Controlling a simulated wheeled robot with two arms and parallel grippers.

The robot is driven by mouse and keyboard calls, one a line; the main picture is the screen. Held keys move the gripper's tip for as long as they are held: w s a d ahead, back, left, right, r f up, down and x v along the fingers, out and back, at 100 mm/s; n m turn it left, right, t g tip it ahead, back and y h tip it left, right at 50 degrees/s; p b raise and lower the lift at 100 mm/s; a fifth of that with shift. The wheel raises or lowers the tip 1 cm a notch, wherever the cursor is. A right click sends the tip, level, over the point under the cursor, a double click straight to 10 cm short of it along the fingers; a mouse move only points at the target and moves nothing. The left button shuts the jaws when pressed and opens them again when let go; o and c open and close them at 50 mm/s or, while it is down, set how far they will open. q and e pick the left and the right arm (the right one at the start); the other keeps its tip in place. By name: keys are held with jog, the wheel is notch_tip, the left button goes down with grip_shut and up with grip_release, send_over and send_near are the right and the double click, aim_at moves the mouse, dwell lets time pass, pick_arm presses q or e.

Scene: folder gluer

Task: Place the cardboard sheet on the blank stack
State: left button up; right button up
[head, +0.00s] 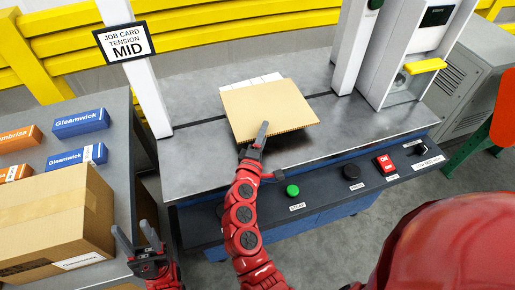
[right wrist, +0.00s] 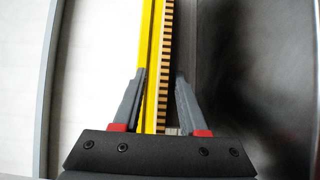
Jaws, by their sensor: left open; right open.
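The tan cardboard sheet (head: 270,106) lies roughly flat over the grey machine table, its corrugated edge facing me. White blanks (head: 252,83) show past its far edge; the sheet hides the rest of the stack, and I cannot tell whether it rests fully on it. My right gripper (head: 259,138) is at the sheet's near edge. In the right wrist view its open fingers (right wrist: 158,100) stand on either side of the corrugated edge (right wrist: 165,65), with gaps. My left gripper (head: 136,238) is open and empty, low at the left beside the carton.
A side table at the left holds a brown carton (head: 55,222) and blue Gleamwick boxes (head: 80,123) and orange boxes. White posts (head: 148,90) flank the machine table (head: 195,160). A green button (head: 292,190) and red switch (head: 385,163) line its front panel. Table right of the sheet is clear.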

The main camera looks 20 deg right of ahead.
jog(key=b+v, duration=0.2)
jog(key=v, duration=0.8)
jog(key=shift+s+a+f, duration=0.1)
jog(key=shift+s+a, duration=0.1)
jog(key=shift+s, duration=0.05)
